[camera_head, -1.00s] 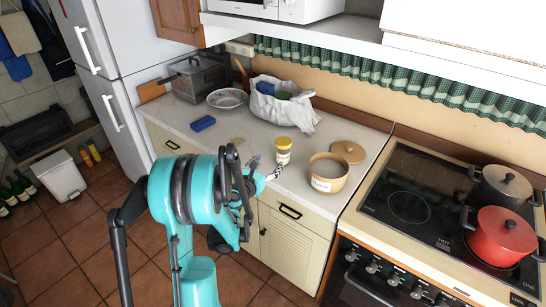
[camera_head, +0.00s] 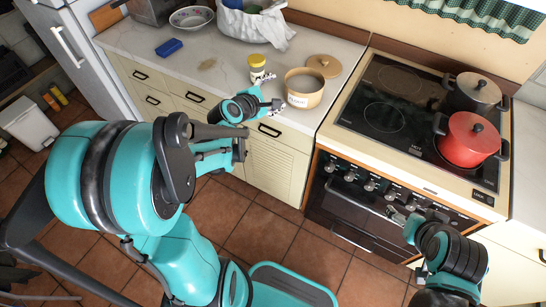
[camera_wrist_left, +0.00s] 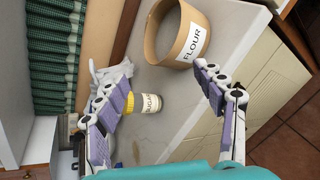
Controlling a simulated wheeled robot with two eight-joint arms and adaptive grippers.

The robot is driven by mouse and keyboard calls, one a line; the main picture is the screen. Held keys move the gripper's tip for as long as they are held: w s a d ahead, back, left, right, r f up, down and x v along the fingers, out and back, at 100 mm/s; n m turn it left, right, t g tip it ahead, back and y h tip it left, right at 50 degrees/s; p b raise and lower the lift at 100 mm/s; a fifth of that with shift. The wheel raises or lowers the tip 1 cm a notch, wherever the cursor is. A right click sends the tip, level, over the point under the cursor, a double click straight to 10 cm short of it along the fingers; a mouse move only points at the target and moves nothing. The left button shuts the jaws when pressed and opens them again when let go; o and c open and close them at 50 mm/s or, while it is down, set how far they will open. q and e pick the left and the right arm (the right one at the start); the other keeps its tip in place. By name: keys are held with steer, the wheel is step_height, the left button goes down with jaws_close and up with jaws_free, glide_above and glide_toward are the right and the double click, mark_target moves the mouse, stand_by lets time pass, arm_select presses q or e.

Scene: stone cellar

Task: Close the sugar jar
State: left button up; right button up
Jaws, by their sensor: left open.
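A wide tan canister (camera_head: 304,96) stands open on the counter; its label reads FLOUR in the left wrist view (camera_wrist_left: 195,40). A round wooden lid (camera_head: 324,66) lies on the counter behind it. A small pale jar with a yellow lid on it (camera_head: 257,66) stands to its left; its label is hard to read in the left wrist view (camera_wrist_left: 146,103). My left gripper (camera_head: 277,105) is open and empty at the counter's front edge, before the two jars. My right gripper (camera_head: 402,213) is in front of the oven, its jaws too small to judge.
A stove with a red pot (camera_head: 468,139) and a grey pot (camera_head: 474,92) is to the right. A white bag (camera_head: 254,22), a bowl (camera_head: 192,17) and a blue block (camera_head: 169,47) are further left. The counter left of the jars is mostly clear.

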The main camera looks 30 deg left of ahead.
arm_select(q)
steer(key=s+d+m+g, duration=0.4)
steer(key=s+d+m, duration=0.65)
steer(key=m, duration=0.25)
steer(key=s+f+m+g+y, duration=0.1)
steer(key=s+m+g, duration=0.1)
steer(key=s+m, duration=0.9)
steer(key=shift+s+d+f, duration=0.15)
steer(key=shift+s+f, duration=0.2)
steer(key=shift+s, duration=0.2)
